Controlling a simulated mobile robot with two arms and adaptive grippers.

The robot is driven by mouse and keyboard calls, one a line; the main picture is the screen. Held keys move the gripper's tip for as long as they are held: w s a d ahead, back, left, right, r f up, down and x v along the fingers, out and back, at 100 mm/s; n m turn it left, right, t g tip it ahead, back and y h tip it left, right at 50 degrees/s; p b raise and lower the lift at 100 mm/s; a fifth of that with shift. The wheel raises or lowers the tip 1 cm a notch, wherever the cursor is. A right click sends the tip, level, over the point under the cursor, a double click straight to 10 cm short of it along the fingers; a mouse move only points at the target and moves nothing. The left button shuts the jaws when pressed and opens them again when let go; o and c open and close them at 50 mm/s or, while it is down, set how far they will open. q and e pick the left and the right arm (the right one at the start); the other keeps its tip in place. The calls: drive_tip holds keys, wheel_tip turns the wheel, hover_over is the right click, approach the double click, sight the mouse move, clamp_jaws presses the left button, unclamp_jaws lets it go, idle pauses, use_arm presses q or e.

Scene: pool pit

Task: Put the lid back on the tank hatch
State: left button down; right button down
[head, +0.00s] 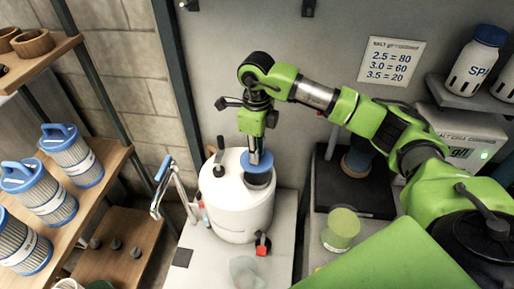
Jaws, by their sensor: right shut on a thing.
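The white round tank (240,215) stands upright on a light surface in the middle of the head view. A round blue lid (262,168) is at the right part of the tank's top, over the hatch. My right gripper (256,158) points down from above and is shut on the lid. My left gripper is not in view.
Blue-topped filter cartridges (72,155) stand on a wooden shelf at left. A metal tool with a blue handle (170,185) is left of the tank. The wall is close behind.

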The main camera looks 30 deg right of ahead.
drive_tip(key=shift+w+d+f, duration=0.1)
drive_tip(key=shift+d+f, duration=0.05)
drive_tip(key=shift+f+b, duration=0.5)
drive_tip(key=shift+f, duration=0.2)
drive_tip(key=shift+f+b, duration=1.55)
drive_tip(key=shift+f, duration=0.85)
drive_tip(key=shift+r+b, duration=0.1)
drive_tip(key=shift+b, duration=0.2)
drive_tip(key=shift+f+b, duration=0.25)
drive_tip(key=shift+b, duration=0.15)
idle(0.4)
drive_tip(key=c, duration=1.3)
unclamp_jaws()
drive_tip(key=shift+r, duration=0.1)
